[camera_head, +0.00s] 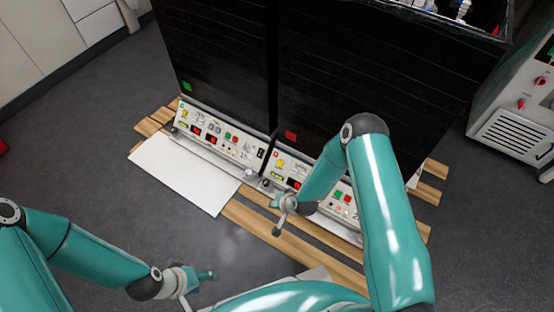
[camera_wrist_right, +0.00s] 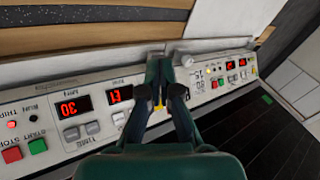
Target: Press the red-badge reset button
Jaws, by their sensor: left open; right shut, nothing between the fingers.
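The right cabinet carries a red badge (camera_head: 291,135), with its pale control panel (camera_head: 297,168) along its foot. A yellow control (camera_head: 281,163) shows near that panel's left end. In the right wrist view, the panel (camera_wrist_right: 60,95) appears upside down, with red displays, grey keys and red and green buttons. My right gripper (camera_head: 268,186) is shut and empty in front of the panel's left end. In the wrist view its fingers (camera_wrist_right: 166,92) partly hide a yellow patch (camera_wrist_right: 159,106); contact cannot be told. I cannot read a reset label. My left gripper (camera_head: 196,284) is open and empty, low above the floor.
The left cabinet has a green badge (camera_head: 187,87) and a similar panel (camera_head: 215,138). A white board (camera_head: 180,175) lies in front of it. Wooden slats (camera_head: 262,232) run under the cabinets. A white machine with red knobs (camera_head: 515,130) stands at right.

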